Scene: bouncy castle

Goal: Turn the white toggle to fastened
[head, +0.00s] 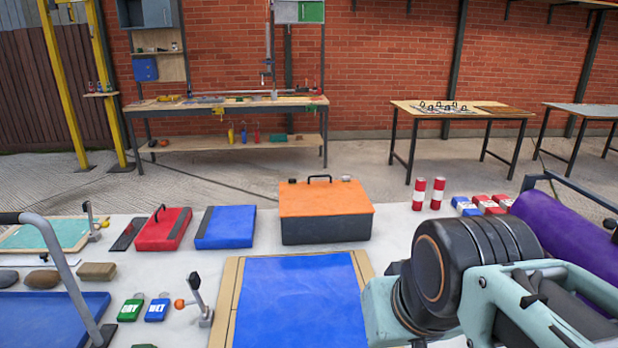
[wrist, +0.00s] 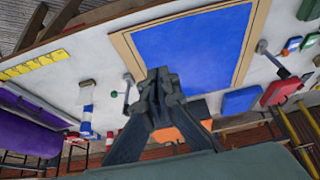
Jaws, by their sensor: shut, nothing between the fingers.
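Several small toggle levers stand on the pale ground, and I cannot tell for sure which is the white toggle. One (head: 197,297) with a pale upright, dark tip and an orange ball beside it stands left of the blue mat (head: 300,300). Another (head: 93,222) stands farther back left. In the wrist view, a pale lever (wrist: 128,80) with a green ball stands just left of the gripper, beside the mat's frame. My gripper (wrist: 160,75) is shut and empty, its tips seen against the mat's edge. In the head view my arm hides the ground at lower right.
An orange-topped box (head: 325,210) stands behind the mat. Red and blue cases (head: 224,228) lie left of it. Red and white cans (head: 428,193) and a purple roll (head: 565,240) are at right. A blue tray (head: 50,318) with a grey handle is at front left.

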